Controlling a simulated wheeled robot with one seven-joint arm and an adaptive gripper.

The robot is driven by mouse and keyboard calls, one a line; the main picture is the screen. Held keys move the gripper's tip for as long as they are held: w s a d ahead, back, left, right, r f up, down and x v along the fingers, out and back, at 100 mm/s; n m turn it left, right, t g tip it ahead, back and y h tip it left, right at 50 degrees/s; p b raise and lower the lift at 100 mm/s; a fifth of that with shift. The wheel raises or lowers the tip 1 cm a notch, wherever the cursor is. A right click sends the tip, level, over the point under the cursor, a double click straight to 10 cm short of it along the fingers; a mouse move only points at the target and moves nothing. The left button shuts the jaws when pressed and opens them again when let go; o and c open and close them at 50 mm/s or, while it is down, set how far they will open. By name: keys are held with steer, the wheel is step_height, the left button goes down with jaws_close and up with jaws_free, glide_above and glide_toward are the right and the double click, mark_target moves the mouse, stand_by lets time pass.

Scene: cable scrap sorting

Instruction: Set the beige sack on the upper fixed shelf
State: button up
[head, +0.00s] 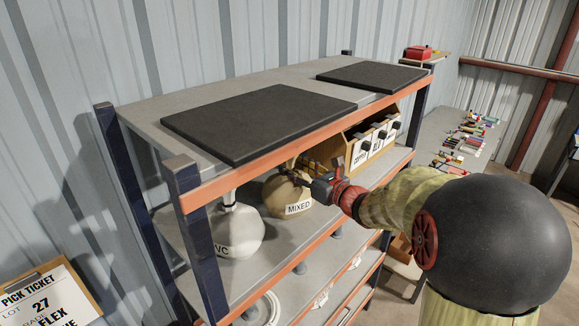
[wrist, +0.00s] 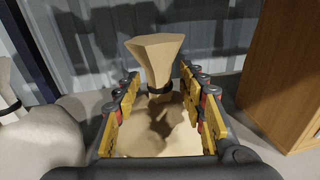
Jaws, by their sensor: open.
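The beige sack (head: 284,198), labelled MIXED and tied at the neck, stands upright on the rack shelf (head: 264,262) just below the rack's top. My gripper (head: 296,178) reaches in from the right at the sack's upper part. In the wrist view, its open yellow fingers (wrist: 166,82) lie on both sides of the beige sack (wrist: 157,60), with the flared top and dark tie between them. I see no clear grip on the sack. The sack's far side is hidden.
A white sack (head: 237,232) stands close on the left, also in the wrist view (wrist: 40,140). A wooden box (head: 355,148) stands on the right. The rack's top (head: 150,112), with black mats (head: 258,122), overhangs the sacks. An orange front edge and dark posts frame the shelf.

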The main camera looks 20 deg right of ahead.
steer(key=b+v, duration=0.1)
steer(key=v, duration=0.9)
steer(key=s+a+f+n+g+y, duration=0.2)
steer(key=s+a+f+n+g, duration=0.15)
steer(key=s+a+n, duration=0.55)
steer(key=s+a+f+n+g+y, duration=0.1)
steer(key=s+a+f+n+g, duration=0.15)
steer(key=a+n+g, duration=0.7)
steer(key=s+a+f+n+t+h, duration=0.1)
steer(key=s+a+f+n+h, duration=0.3)
steer(key=s, duration=0.6)
steer(key=s+d+n+h, duration=0.3)
steer(key=s+d+n, duration=0.2)
steer(key=n, duration=0.6)
steer(key=shift+s+r+t+h, duration=0.3)
steer(key=shift+s+t, duration=0.1)
steer(key=shift+s, duration=0.05)
steer(key=shift+d, duration=0.15)
